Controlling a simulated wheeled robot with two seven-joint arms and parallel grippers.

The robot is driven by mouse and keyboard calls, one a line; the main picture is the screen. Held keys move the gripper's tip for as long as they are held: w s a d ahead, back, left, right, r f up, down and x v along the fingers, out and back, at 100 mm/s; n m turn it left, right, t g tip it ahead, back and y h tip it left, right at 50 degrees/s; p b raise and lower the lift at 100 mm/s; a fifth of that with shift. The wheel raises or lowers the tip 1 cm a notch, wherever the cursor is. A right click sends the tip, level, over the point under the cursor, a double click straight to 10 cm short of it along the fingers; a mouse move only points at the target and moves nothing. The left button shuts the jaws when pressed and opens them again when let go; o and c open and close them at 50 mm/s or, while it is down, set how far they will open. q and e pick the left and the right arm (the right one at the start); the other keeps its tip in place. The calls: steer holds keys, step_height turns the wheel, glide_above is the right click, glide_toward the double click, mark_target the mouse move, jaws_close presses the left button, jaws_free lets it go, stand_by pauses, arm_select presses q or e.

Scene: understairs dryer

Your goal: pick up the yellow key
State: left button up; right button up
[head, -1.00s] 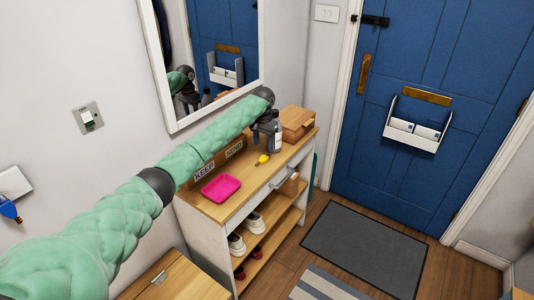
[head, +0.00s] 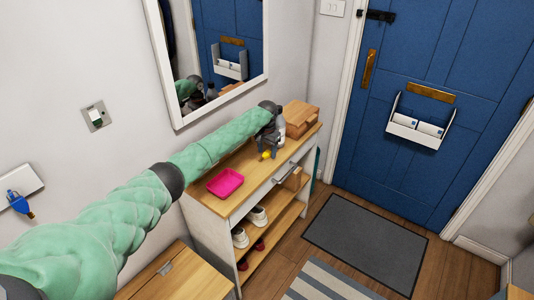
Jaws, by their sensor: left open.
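The yellow key (head: 267,155) lies on the wooden top of the console (head: 240,191), near its back right part. My left arm, in a green sleeve, reaches in from the left over the console. My left gripper (head: 267,149) is open and points down right above the key, partly covering it. I cannot tell whether its fingers touch the key. My right gripper is not in view.
A pink tray (head: 225,183) lies left of the key. A grey bottle (head: 281,128) stands just behind the gripper, and a wooden box (head: 301,117) is at the console's far end. A mirror (head: 212,55) hangs above. Shoes (head: 257,217) sit on the lower shelf.

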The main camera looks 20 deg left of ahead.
arm_select(q)
steer(key=shift+f, duration=0.25)
steer(key=c, duration=1.1)
steer(key=shift+o, duration=0.2)
steer(key=shift+r, duration=0.1)
